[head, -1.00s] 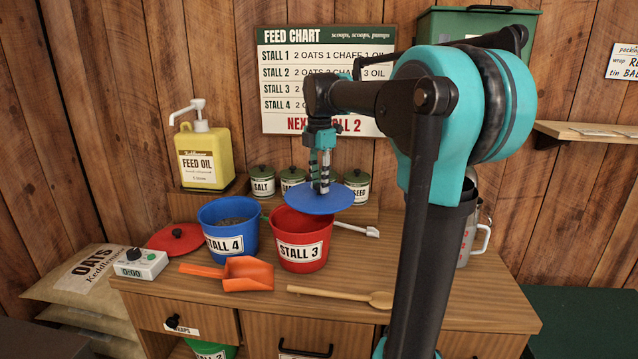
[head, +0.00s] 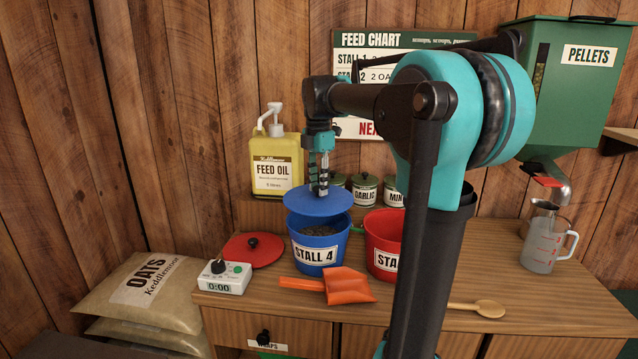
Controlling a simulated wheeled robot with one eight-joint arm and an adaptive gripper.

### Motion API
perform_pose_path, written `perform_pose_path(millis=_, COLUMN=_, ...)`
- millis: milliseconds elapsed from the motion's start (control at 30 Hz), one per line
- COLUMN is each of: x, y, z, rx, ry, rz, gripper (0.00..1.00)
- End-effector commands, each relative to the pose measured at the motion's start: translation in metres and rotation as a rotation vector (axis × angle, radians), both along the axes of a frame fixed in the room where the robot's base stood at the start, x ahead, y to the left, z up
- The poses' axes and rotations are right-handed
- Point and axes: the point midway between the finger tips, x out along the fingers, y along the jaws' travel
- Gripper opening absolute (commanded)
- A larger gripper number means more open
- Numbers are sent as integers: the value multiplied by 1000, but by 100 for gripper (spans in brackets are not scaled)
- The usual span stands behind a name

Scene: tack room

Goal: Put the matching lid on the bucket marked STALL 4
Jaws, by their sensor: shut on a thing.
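The blue bucket (head: 322,249) marked STALL 4 stands on the bench with dark feed visible inside. My gripper (head: 319,190) is shut on the blue lid (head: 318,204). The lid is held roughly level above the back of the STALL 4 bucket, apart from its front rim; whether it touches the back rim I cannot tell. The red bucket (head: 382,232) marked STALL 3 stands just to the right, partly hidden by my arm. A red lid (head: 253,250) with a dark knob lies on the bench to the left.
An orange scoop (head: 346,286) and a timer (head: 223,276) lie in front of the buckets. The feed oil jug (head: 277,162) and small tins (head: 365,189) stand behind. A wooden spoon (head: 488,308) and a measuring jug (head: 546,238) are at right.

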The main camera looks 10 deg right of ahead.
Motion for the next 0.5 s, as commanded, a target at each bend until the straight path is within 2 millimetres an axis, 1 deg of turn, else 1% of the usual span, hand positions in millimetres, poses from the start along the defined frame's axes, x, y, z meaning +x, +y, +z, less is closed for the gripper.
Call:
perform_pose_path(millis=300, x=0, y=0, z=-30, rx=0, ry=0, rz=0, gripper=0)
perform_pose_path(millis=500, x=0, y=0, z=-46, rx=0, ry=0, rz=0, gripper=0)
